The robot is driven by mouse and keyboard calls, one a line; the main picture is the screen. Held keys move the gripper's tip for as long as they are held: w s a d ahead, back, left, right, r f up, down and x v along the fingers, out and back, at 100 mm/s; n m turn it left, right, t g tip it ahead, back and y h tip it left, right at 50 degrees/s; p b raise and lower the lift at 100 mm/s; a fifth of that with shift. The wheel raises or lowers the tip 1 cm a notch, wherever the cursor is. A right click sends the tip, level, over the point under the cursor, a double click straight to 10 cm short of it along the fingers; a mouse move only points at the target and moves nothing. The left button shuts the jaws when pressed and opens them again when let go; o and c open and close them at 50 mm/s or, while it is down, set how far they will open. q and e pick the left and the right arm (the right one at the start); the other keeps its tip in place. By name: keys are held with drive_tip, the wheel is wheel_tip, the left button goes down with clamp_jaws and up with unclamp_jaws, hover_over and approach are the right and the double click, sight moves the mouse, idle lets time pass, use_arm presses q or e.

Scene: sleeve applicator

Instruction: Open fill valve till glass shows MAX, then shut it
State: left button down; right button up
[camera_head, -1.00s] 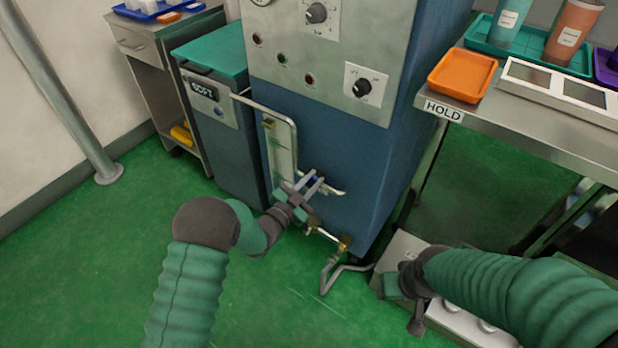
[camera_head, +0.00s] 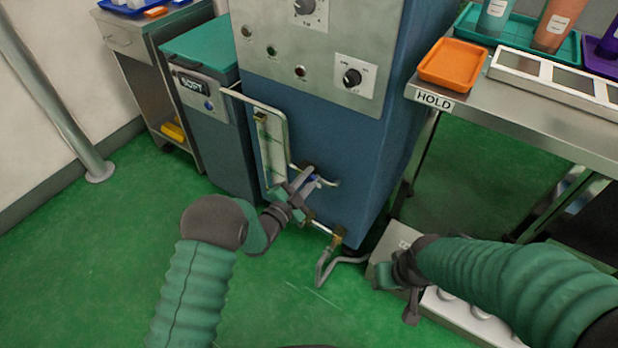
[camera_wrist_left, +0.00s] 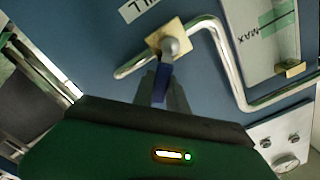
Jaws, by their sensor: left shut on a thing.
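The fill valve's blue handle (camera_head: 315,179) sits on a pipe low on the front of the blue machine. My left gripper (camera_head: 307,181) is shut on this handle; its fingers hide part of it. In the left wrist view the blue handle (camera_wrist_left: 161,82) stands between the fingers, below a brass plate and round metal stem (camera_wrist_left: 170,46). The sight glass (camera_head: 271,150) is an upright pale panel left of the valve. The wrist view shows its MAX label (camera_wrist_left: 257,32), upside down, beside a green band. I cannot read the level. My right gripper (camera_head: 402,285) hangs away at lower right; its fingers are unclear.
A bent pipe (camera_head: 286,135) frames the sight glass. A grey bin (camera_head: 205,120) stands left, a metal HOLD table (camera_head: 520,125) right. A pale box (camera_head: 455,305) is under my right arm. Green floor is clear at front left.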

use_arm(q)
drive_tip(key=c, duration=1.3)
unclamp_jaws()
drive_tip(key=shift+p+v, duration=3.2)
drive_tip(key=shift+v, duration=5.3)
